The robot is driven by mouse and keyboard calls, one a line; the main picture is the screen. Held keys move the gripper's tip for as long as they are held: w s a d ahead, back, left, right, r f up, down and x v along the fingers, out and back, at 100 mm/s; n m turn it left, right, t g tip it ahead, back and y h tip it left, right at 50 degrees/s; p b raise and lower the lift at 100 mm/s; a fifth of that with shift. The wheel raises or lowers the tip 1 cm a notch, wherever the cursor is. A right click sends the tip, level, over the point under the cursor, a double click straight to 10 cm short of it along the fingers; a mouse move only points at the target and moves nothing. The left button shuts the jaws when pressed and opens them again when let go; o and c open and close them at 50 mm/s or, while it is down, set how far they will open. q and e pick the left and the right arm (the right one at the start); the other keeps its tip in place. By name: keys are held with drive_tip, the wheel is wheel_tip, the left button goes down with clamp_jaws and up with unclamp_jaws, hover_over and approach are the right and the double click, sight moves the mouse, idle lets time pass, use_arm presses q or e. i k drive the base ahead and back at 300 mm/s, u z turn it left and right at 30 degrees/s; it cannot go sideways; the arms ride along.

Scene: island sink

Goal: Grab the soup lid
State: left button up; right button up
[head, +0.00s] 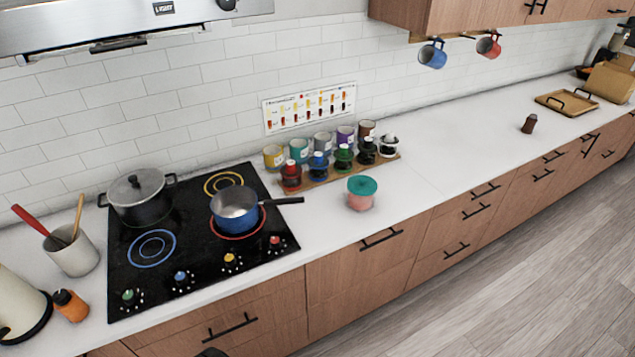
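A dark pot (143,208) stands at the back left of the black cooktop, with a grey lid (137,186) resting on it; the lid has a dark knob on top. A pink jar (360,200) with a teal lid (362,185) stands on the white counter right of the cooktop. No label shows which lid is the soup lid. Neither of my grippers is clearly seen. A small dark shape is cut off at the bottom edge, and I cannot tell what it is.
A blue saucepan (236,212) sits on a red-ringed burner, handle pointing right. A utensil crock (72,252) and an orange bottle (70,305) stand left of the cooktop. A spice rack (325,180) holds several jars. The counter (450,155) further right is mostly clear.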

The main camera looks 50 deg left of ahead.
sight(362, 185)
drive_tip(key=u, duration=1.15)
drive_tip(key=i, duration=0.7)
drive_tip(key=u, duration=0.35)
